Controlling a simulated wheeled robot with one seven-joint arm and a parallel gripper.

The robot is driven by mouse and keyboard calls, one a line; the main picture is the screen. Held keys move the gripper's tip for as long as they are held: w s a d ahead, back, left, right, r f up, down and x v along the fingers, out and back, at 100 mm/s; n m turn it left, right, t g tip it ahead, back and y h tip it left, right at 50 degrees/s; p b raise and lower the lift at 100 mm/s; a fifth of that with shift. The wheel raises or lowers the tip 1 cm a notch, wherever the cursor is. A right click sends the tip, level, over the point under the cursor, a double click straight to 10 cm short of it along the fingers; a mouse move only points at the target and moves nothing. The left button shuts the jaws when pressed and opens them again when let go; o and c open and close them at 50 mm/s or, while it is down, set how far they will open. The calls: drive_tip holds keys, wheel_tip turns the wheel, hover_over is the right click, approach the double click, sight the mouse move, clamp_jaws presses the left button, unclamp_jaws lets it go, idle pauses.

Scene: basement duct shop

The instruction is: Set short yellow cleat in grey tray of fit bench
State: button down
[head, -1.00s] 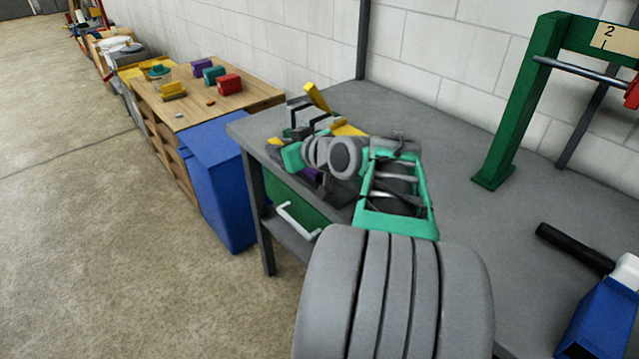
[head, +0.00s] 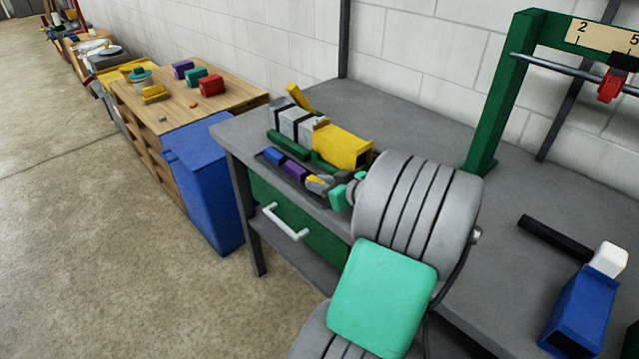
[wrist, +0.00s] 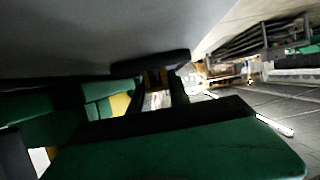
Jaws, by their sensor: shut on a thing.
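A small yellow piece, which looks like the short yellow cleat (head: 314,184), is at the tip of my gripper (head: 320,183), low at the bench's front left edge. My gripper is shut on it. In the wrist view a bit of yellow (wrist: 155,78) shows between the dark fingertips; most of the cleat is hidden. Just left of the gripper is a low dark tray (head: 267,161) with a blue block (head: 273,156) and a purple block (head: 294,170). I cannot tell whether the cleat touches this tray, or whether it is the grey tray.
Behind are grey blocks (head: 295,122), a large yellow block (head: 343,147) and a slanted yellow bar (head: 299,97). A green frame (head: 497,100) and a blue tool (head: 580,318) stand to the right. A blue bin (head: 205,185) is beside the bench. The bench top (head: 400,115) behind is clear.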

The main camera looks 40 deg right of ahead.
drive_tip(key=shift+f, duration=0.2)
drive_tip(key=c, duration=1.5)
unclamp_jaws()
drive_tip(key=shift+r, duration=0.25)
drive_tip(key=v, duration=1.2)
